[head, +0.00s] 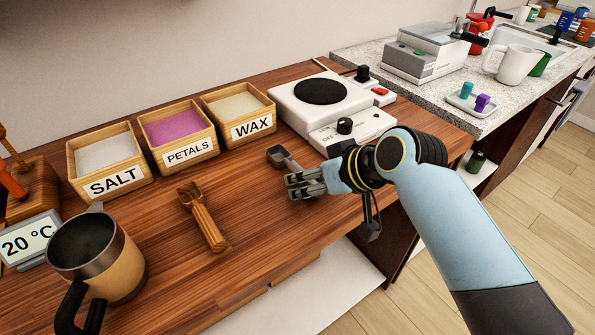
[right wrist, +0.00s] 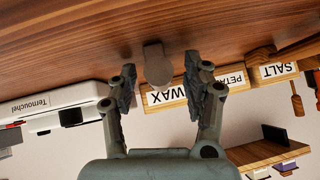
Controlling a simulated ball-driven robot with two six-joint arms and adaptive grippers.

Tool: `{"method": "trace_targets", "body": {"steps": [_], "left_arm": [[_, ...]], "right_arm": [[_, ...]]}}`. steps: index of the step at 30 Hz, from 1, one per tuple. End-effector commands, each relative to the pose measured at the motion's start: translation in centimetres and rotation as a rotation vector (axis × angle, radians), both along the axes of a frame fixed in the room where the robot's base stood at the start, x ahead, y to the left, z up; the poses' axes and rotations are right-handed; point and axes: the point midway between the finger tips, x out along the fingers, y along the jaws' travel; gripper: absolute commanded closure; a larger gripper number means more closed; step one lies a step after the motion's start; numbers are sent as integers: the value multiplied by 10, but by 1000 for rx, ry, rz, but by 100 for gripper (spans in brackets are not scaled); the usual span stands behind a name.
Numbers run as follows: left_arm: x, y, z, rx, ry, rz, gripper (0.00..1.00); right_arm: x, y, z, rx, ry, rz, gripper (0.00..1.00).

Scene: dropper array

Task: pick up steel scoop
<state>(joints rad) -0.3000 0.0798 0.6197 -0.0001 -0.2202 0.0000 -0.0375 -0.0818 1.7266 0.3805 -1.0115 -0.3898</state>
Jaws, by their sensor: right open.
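The steel scoop (head: 278,156) lies on the wooden counter in the head view, in front of the hot plate. Its small grey bowl shows; its remaining part is hidden behind my right gripper. My right gripper (head: 291,186) is open, low over the counter, with its fingers pointing left next to the scoop. In the right wrist view the grey scoop (right wrist: 157,64) shows between the two spread fingertips, with a gap on each side. My left gripper is in neither view.
Boxes of salt (head: 107,155), petals (head: 178,138) and wax (head: 240,107) stand behind. A white hot plate (head: 300,112) is behind my gripper. A wooden scoop (head: 203,217) and a mug (head: 125,275) are to the left. Clear counter lies between the wooden scoop and my gripper.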

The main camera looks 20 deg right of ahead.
Motion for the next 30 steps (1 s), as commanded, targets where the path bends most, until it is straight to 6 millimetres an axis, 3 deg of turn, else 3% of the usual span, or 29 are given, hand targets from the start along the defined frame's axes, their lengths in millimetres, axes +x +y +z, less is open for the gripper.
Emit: {"method": "trace_targets", "body": {"steps": [2, 13, 23, 30], "left_arm": [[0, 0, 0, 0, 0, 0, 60], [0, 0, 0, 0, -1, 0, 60], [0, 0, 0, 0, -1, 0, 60], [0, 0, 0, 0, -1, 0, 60]], "right_arm": [[0, 0, 0, 0, 0, 0, 53], [0, 0, 0, 0, 0, 0, 100], [0, 0, 2, 0, -1, 0, 100], [1, 0, 24, 1, -4, -1, 100]]}}
